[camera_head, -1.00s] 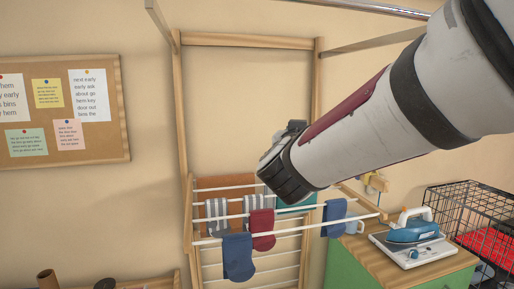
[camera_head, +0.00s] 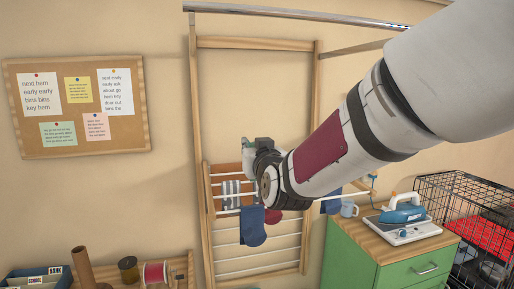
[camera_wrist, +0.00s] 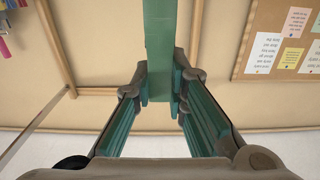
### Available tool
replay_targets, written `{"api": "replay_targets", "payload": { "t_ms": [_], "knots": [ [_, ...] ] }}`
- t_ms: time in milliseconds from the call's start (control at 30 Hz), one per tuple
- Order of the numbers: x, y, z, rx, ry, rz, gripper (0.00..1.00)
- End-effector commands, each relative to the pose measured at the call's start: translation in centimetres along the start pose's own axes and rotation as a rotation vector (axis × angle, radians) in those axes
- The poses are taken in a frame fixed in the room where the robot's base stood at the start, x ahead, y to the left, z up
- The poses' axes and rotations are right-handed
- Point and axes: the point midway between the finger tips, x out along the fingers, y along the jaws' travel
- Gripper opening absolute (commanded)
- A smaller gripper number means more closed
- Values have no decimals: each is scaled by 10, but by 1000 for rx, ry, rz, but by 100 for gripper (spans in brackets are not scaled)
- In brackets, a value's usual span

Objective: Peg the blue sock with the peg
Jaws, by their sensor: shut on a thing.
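My gripper (camera_head: 258,150) is in front of the drying rack, over its upper rails, and hides part of the hanging laundry. In the wrist view its two fingers (camera_wrist: 158,105) are closed around a long green piece (camera_wrist: 158,45), which looks like the peg; its far end runs out of the picture. A dark blue sock (camera_head: 252,228) hangs from the front rail, below my gripper. Another blue sock (camera_head: 331,201) hangs further right, partly hidden behind my arm.
The wooden rack (camera_head: 206,235) also carries a striped sock (camera_head: 231,190) and a red sock (camera_head: 273,216), mostly hidden. At right, an iron (camera_head: 404,213) and a mug (camera_head: 349,208) stand on a green cabinet (camera_head: 390,270), beside a black wire crate (camera_head: 455,190). Spools (camera_head: 155,272) stand lower left.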

Motion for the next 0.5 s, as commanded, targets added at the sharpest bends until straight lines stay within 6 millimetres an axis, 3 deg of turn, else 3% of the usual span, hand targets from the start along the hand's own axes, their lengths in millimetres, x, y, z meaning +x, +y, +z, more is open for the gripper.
{"api": "replay_targets", "payload": {
  "t_ms": [500],
  "knots": [
    [0, 0, 16, -1, -2, 0, 2]
  ]
}}
